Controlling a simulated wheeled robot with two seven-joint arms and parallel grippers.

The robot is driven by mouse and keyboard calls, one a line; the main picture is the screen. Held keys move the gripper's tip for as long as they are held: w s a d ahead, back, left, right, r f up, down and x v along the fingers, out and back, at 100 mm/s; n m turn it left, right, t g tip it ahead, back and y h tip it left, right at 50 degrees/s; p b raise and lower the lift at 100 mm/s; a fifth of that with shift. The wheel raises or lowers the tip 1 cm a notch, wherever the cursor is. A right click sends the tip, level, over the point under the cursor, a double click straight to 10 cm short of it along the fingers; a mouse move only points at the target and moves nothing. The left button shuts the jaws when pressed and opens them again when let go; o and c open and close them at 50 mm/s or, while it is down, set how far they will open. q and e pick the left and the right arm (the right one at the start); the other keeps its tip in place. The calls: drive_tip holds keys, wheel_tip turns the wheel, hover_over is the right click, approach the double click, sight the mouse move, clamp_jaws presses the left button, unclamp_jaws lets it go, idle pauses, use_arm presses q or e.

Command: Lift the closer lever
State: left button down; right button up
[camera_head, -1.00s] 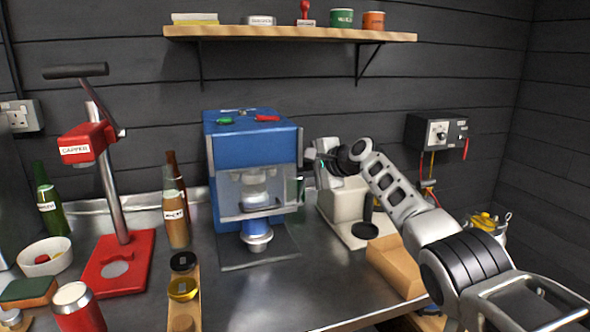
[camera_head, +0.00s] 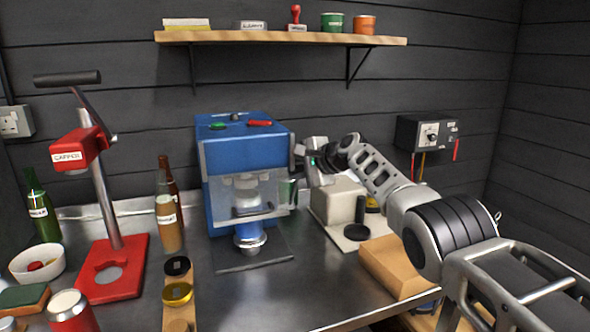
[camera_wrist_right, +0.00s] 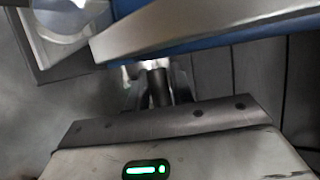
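The blue closer (camera_head: 245,150) stands on the steel bench, with a clear front guard and a round silver part below it. My right gripper (camera_head: 303,165) is at the closer's right side, small and partly hidden by its own wrist in the head view. In the right wrist view, a dark upright bar (camera_wrist_right: 158,88), possibly the closer lever, shows between the gripper's fingers (camera_wrist_right: 156,98). The closer's blue and silver edge (camera_wrist_right: 200,28) crosses above it. I cannot tell whether the fingers press on the bar. My left gripper is not in view.
A red capper (camera_head: 110,265) with a long black handle stands at left, with bottles (camera_head: 168,222) beside it. A beige device (camera_head: 338,200) and a cardboard box (camera_head: 397,265) are below my right arm. A wooden shelf (camera_head: 280,38) hangs above.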

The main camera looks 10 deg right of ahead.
drive_tip(key=shift+o, duration=1.4)
drive_tip(key=shift+w+d+r, duration=0.2)
drive_tip(key=shift+d, duration=0.2)
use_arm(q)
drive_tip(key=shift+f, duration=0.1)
use_arm(e)
drive_tip(key=shift+f, duration=0.15)
drive_tip(key=shift+f, duration=0.1)
drive_tip(key=shift+d, duration=0.1)
drive_tip(key=shift+s+d+r, duration=0.35)
use_arm(q)
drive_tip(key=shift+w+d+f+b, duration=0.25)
drive_tip(key=shift+b, duration=0.6)
use_arm(e)
drive_tip(key=v, duration=1.4)
drive_tip(key=shift+s+a, duration=0.25)
drive_tip(key=shift+s, duration=0.25)
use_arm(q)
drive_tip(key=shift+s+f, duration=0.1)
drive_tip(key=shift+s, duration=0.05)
use_arm(e)
drive_tip(key=shift+r, duration=0.1)
